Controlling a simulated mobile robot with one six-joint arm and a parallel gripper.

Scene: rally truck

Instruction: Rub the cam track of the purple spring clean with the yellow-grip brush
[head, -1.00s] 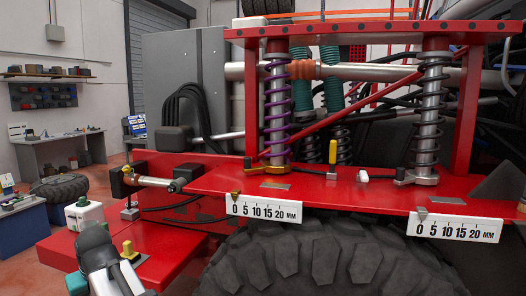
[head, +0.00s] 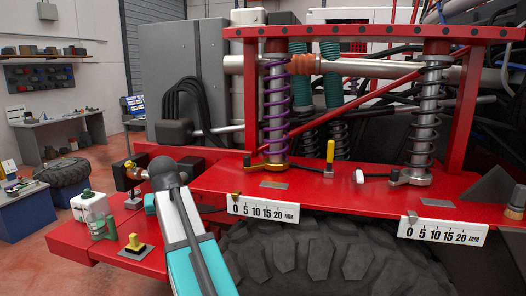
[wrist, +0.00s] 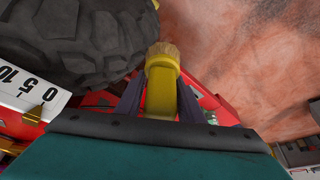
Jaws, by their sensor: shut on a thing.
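The purple spring (head: 276,105) stands upright around a metal shock at the middle of the red truck frame. An ochre collar (head: 267,167) sits at its foot; I cannot make out any dirt on its cam track. My gripper (wrist: 160,90) is shut on the yellow-grip brush (wrist: 160,101), between two dark fingers. The brush's tan tip (wrist: 162,52) points away from the wrist. In the head view my arm rises at the lower left, in front of the red deck and left of the spring; the fingers and brush are hidden there.
A small yellow-handled post (head: 331,151) stands right of the purple spring. A dark spring (head: 425,115) stands farther right. A white millimetre scale (head: 268,208) hangs on the shelf edge above the big tyre (head: 310,255).

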